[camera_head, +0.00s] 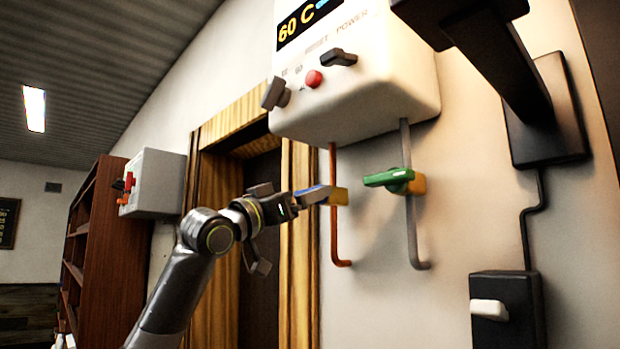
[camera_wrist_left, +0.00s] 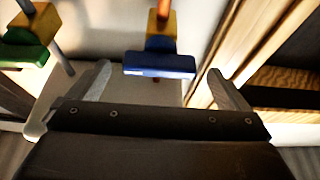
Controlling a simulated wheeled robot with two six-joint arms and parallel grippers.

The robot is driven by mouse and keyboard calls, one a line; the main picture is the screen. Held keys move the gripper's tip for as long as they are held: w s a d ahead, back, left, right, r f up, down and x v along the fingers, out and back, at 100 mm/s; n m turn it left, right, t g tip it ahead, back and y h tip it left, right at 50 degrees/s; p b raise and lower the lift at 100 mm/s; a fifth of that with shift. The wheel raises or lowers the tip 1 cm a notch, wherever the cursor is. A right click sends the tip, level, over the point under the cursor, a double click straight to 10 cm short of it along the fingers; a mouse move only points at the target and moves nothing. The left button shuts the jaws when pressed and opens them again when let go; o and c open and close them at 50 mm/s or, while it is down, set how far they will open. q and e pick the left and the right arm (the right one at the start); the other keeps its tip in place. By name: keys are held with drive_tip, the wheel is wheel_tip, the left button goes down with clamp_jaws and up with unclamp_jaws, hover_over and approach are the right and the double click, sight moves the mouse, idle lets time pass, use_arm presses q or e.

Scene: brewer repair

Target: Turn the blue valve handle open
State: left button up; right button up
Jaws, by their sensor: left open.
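The blue valve handle (camera_head: 312,194) sits on a yellow valve body (camera_head: 338,196) on the copper pipe (camera_head: 334,240) below the white boiler. My left gripper (camera_head: 299,199) is right at the blue handle in the head view, partly covering it. In the left wrist view the blue handle (camera_wrist_left: 159,62) lies between the two spread fingers of my left gripper (camera_wrist_left: 158,80), a little beyond them. The gripper is open, and I see no finger touching the handle. My right gripper is not in view.
A green valve handle (camera_head: 389,177) sits on the grey pipe (camera_head: 411,230) to the right. The white boiler (camera_head: 360,85) hangs above with a red button and dark knobs. A wooden door frame (camera_head: 299,260) stands left of the pipes. A black box (camera_head: 507,310) is at lower right.

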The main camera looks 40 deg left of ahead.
use_arm(q)
drive_tip(key=shift+p+x, duration=0.8)
drive_tip(key=shift+x, duration=0.95)
drive_tip(key=c, duration=1)
